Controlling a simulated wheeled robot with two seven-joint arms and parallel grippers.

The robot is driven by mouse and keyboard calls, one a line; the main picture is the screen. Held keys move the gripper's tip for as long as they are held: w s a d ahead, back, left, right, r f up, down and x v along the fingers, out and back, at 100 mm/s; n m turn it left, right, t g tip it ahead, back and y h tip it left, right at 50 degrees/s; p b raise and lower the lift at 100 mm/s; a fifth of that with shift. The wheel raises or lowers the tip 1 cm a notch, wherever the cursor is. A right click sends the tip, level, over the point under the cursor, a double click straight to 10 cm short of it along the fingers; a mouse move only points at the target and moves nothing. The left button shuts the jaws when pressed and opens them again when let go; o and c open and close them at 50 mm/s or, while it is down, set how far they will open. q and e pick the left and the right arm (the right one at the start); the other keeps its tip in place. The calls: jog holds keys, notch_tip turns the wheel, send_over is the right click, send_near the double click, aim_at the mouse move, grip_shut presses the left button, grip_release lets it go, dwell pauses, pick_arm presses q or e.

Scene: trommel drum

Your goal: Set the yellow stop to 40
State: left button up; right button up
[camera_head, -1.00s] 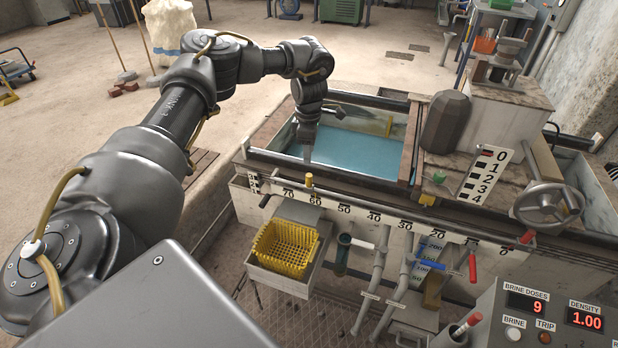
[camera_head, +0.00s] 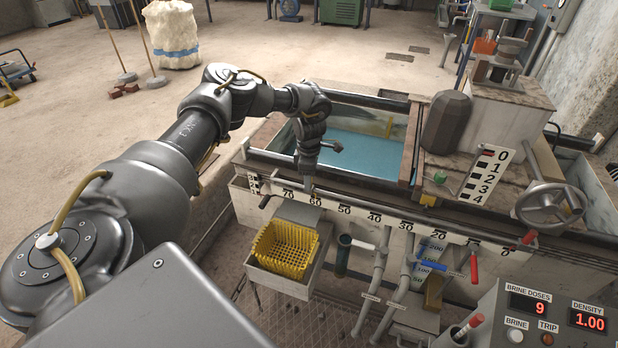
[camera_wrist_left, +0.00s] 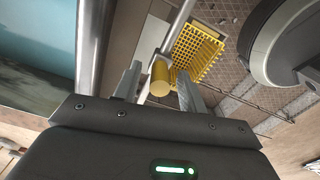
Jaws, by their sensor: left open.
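The yellow stop (camera_wrist_left: 160,76) is a short yellow cylinder on the rail along the tank's front. In the left wrist view it stands between the two fingers of my left gripper (camera_wrist_left: 158,82), which is open around it. In the head view my left gripper (camera_head: 312,189) points down at the rail near the 60 mark and mostly hides the stop. The number scale (camera_head: 390,222) below the rail runs from 70 at the left to 0 at the right. The 40 mark (camera_head: 375,218) is bare, to the right of my gripper. My right gripper is not in view.
A red-tipped piece (camera_head: 529,238) sits near the 0 end. The tank (camera_head: 360,153) of blue liquid lies behind the rail. A handwheel (camera_head: 550,203) stands at the right. The rail between 50 and 10 looks clear.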

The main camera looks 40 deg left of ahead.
pick_arm(q)
jog(key=shift+c, duration=0.2)
jog(key=c, duration=0.7)
grip_shut()
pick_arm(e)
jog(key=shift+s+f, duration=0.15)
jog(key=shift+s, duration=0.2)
pick_arm(q)
jog(key=shift+d, duration=0.1)
